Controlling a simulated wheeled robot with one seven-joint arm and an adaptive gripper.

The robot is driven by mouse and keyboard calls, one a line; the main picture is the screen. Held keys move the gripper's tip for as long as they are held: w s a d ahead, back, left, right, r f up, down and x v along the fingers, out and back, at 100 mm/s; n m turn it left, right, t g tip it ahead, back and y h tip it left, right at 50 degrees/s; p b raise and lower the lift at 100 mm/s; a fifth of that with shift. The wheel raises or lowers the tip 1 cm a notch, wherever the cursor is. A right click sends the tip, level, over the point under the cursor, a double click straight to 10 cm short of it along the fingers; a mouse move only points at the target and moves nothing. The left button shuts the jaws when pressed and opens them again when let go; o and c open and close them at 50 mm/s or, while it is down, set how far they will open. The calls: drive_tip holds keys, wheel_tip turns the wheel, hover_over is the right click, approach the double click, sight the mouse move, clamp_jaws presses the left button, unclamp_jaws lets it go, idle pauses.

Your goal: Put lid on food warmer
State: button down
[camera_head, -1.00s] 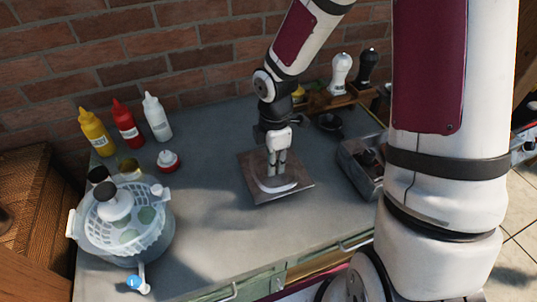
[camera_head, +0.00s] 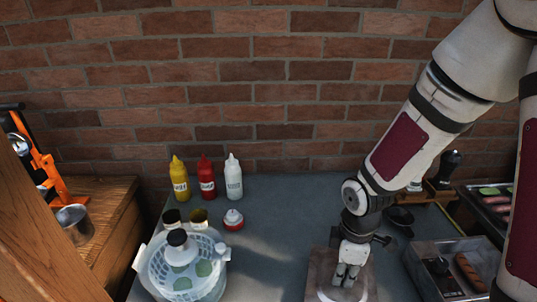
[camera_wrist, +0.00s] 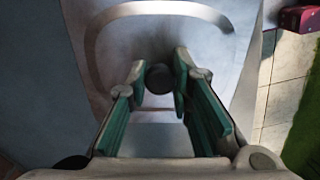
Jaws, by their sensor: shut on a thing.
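The lid (camera_head: 318,265) is a flat, square, brownish metallic plate on the grey table at the bottom of the head view, partly hidden by my gripper. My gripper (camera_head: 347,280) points down over its middle. In the wrist view the lid (camera_wrist: 115,60) is a grey sheet with a pale curved band. A dark round knob (camera_wrist: 158,78) sits between the fingers, and my gripper (camera_wrist: 159,82) is shut on it. The food warmer (camera_head: 425,262) appears to be the open metal box right of the lid, with sausages and a dark round item inside.
A grill tray with food (camera_head: 490,208) is at the far right.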

drive_tip(key=w+m, duration=0.4)
drive_tip(key=w, duration=0.1)
drive_tip(key=w+m, duration=0.5)
drive_tip(key=w, duration=0.1)
drive_tip(key=w+m, duration=0.4)
drive_tip(key=w, duration=0.1)
drive_tip(key=shift+w+d+r+m, duration=0.1)
drive_tip(key=shift+w+d+m, duration=0.05)
drive_tip(key=shift+w+m, duration=0.75)
drive_tip(key=shift+w, duration=0.15)
